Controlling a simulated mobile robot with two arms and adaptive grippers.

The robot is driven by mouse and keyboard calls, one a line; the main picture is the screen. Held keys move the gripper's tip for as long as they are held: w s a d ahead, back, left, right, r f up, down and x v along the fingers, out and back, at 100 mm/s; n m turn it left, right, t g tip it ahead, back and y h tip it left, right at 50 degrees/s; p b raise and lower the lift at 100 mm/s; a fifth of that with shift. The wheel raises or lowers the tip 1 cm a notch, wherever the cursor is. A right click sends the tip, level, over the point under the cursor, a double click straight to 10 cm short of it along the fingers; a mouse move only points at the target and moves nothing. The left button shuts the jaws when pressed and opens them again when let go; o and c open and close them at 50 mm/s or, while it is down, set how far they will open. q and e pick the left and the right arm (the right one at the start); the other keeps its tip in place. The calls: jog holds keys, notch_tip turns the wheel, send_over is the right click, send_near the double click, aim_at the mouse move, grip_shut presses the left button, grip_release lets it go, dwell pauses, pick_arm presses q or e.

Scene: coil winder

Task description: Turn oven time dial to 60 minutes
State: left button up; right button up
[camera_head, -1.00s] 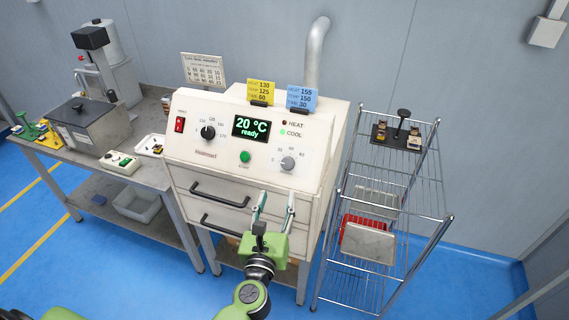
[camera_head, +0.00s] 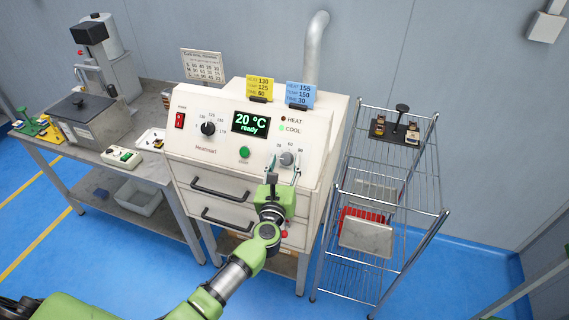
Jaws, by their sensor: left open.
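The oven (camera_head: 240,185) is a white cabinet with a sloped control panel. Its time dial (camera_head: 287,158) is a grey knob at the lower right of the panel, with a scale around it. The pointer is too small to read. My left gripper (camera_head: 284,165) is open, with one finger on each side of the dial, at or just in front of the panel. I cannot tell whether the fingers touch the dial. The display (camera_head: 251,123) reads "20 °C ready". My right gripper is not in view.
A black temperature dial (camera_head: 208,128), a red switch (camera_head: 179,121) and a green button (camera_head: 244,152) are on the panel. Yellow (camera_head: 260,87) and blue (camera_head: 300,94) cards stand on top. A wire rack (camera_head: 388,210) is at right, a workbench (camera_head: 75,160) at left.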

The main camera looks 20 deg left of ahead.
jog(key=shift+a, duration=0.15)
pick_arm(q)
jog(key=c, duration=1.1)
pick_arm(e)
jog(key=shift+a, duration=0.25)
